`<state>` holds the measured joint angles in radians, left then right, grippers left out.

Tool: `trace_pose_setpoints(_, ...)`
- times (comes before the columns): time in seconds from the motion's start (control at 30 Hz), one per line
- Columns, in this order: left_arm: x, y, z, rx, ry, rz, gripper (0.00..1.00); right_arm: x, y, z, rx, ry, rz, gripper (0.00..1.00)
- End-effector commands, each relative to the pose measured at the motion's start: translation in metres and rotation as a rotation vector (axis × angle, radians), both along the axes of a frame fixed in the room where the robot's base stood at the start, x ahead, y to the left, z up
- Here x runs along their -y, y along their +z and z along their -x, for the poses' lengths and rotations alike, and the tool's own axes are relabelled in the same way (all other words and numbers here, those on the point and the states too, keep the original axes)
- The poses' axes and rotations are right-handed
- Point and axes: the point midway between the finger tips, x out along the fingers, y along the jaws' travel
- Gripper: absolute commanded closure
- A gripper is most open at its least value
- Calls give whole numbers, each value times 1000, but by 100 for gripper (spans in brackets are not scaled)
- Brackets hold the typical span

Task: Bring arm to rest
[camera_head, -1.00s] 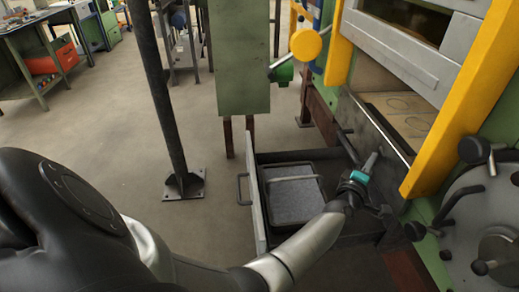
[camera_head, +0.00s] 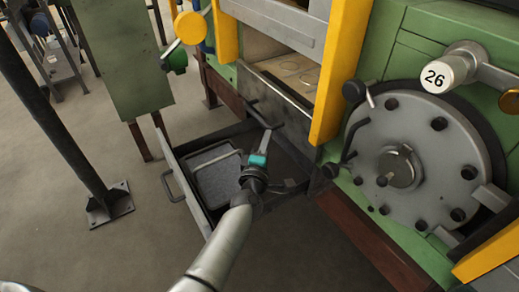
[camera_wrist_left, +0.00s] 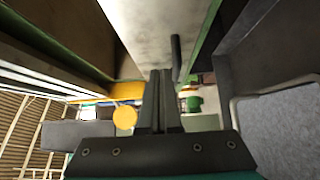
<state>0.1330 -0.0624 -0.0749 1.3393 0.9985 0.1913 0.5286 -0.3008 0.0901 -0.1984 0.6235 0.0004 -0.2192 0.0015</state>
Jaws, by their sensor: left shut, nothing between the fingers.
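My left arm comes in from the bottom of the head view. My left gripper (camera_head: 266,140) is over the open drawer (camera_head: 169,160) below the furnace opening. In the left wrist view its two fingers (camera_wrist_left: 161,100) are together with nothing between them. The drawer holds a tray with a grey, grainy surface (camera_head: 218,181), which also shows at the right of the left wrist view (camera_wrist_left: 285,125). The gripper is right of the tray and does not appear to hold its handle. My right gripper is not in view.
The green furnace (camera_head: 430,45) has yellow posts (camera_head: 345,70) and a round grey flange (camera_head: 420,150) on the right. A dark pole (camera_head: 60,125) stands on the left. A green cabinet (camera_head: 118,50) stands behind the drawer. Bare floor (camera_head: 95,255) lies left of the drawer.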

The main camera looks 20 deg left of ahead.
Motion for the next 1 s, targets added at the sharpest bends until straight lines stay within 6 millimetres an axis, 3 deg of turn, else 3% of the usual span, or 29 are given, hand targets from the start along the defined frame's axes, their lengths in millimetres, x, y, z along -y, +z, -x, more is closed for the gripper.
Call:
trace_pose_setpoints(0.1,1,0,20,-2,2,0,100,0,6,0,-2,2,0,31)
trace_pose_setpoints(0.3,2,-1,42,-1,2,-1,100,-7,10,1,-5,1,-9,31)
trace_pose_setpoints(0.67,3,-6,52,-12,-3,-14,100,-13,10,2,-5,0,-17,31)
trace_pose_setpoints(0.77,9,-32,60,-73,-33,-89,100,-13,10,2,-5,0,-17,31)
trace_pose_setpoints(0.83,15,-66,72,-151,-78,-187,100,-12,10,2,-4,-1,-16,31)
trace_pose_setpoints(1.0,28,-177,132,-405,-263,-507,100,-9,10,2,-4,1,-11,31)
